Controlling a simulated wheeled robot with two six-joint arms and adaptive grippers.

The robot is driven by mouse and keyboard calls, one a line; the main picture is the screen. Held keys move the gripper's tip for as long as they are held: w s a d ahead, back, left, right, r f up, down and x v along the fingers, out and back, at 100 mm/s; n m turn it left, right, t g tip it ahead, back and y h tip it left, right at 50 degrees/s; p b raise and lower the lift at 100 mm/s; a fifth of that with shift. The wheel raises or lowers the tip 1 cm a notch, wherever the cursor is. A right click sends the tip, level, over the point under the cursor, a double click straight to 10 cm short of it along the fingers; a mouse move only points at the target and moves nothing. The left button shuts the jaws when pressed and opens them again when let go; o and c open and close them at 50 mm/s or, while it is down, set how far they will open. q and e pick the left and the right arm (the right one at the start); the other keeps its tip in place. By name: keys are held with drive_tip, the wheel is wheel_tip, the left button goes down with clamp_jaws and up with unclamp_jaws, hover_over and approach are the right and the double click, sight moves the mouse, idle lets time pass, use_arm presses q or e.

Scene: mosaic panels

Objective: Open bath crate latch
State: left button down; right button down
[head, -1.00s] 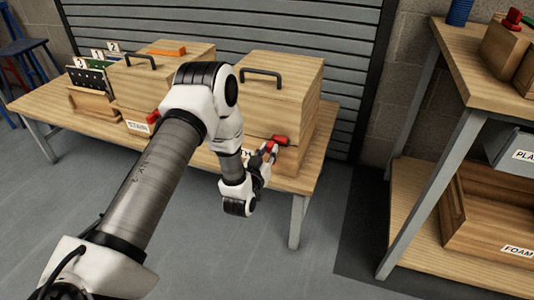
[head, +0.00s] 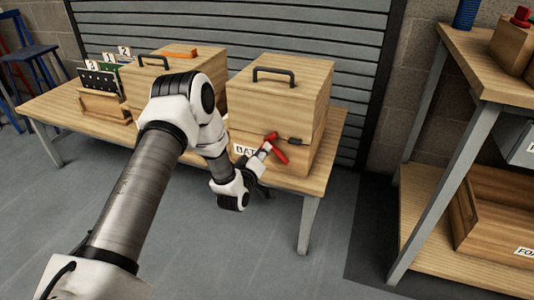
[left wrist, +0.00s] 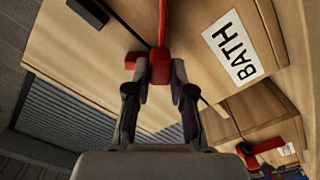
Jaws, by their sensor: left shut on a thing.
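The bath crate (head: 285,90) is a wooden box with a dark handle on its closed lid, standing on the workbench. Its white label shows partly in the head view and reads BATH (left wrist: 232,45) in the left wrist view. My left gripper (left wrist: 158,82) is shut on the red latch. My right gripper is in no view.
Another wooden crate (head: 148,88) with a handle stands left on the workbench (head: 52,110), partly behind my left arm. A rack with numbered cards (head: 103,82) is further left. A shelf unit (head: 437,155) with bins stands at the right. The floor in front is clear.

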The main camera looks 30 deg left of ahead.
use_arm(q)
drive_tip(key=shift+s+a+f+n+b, duration=0.1)
drive_tip(key=shift+a+f+n+b, duration=0.3)
drive_tip(key=shift+n, duration=0.3)
drive_tip(key=c, duration=1)
unclamp_jaws()
drive_tip(key=v, duration=1.2)
drive_tip(key=shift+f, duration=0.1)
drive_tip(key=shift+c, duration=0.4)
